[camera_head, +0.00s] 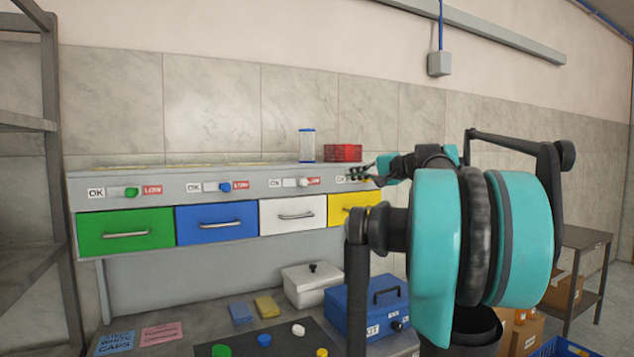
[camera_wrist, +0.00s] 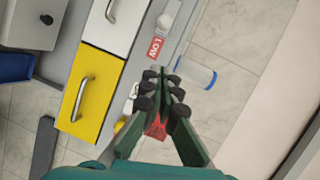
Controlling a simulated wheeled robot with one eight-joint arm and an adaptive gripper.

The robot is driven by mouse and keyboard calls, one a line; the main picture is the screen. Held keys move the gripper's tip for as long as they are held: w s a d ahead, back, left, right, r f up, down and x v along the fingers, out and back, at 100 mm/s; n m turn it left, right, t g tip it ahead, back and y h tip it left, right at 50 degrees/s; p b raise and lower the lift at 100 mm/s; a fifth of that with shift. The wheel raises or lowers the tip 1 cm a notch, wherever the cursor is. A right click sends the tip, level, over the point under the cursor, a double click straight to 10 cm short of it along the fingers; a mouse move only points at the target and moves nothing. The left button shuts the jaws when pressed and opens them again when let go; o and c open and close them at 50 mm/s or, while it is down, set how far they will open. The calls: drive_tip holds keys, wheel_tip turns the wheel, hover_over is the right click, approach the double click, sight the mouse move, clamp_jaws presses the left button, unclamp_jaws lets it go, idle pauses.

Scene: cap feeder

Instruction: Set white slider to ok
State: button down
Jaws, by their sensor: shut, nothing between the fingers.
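The white slider knob (camera_head: 303,182) sits at the LOW end of its slot, beside the red LOW label (camera_head: 314,181) and away from the OK label (camera_head: 275,183). In the wrist view the white slider (camera_wrist: 165,21) is near the top, just beyond the red LOW label (camera_wrist: 155,47). My gripper (camera_head: 358,173) is shut and empty. It is to the right of the white slider, in front of the yellow slider's panel area, and does not touch the white knob. In the wrist view its fingertips (camera_wrist: 163,77) point towards the LOW label; the fingers partly hide the yellow slider's labels.
Green (camera_head: 131,193) and blue (camera_head: 224,187) sliders are further left. Below are the green, blue, white (camera_head: 293,214) and yellow (camera_wrist: 86,92) drawers with protruding handles. A blue-capped clear cylinder (camera_head: 307,146) and a red crate (camera_head: 343,153) stand on the ledge above.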

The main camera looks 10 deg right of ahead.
sight(303, 182)
drive_tip(key=x, duration=0.4)
drive_tip(key=s+a+x, duration=0.1)
drive_tip(key=x, duration=0.3)
drive_tip(key=a+x, duration=0.1)
drive_tip(key=x, duration=0.4)
drive_tip(key=shift+s+a+f, duration=0.1)
drive_tip(key=shift+s+f, duration=0.1)
drive_tip(key=shift+s, duration=0.25)
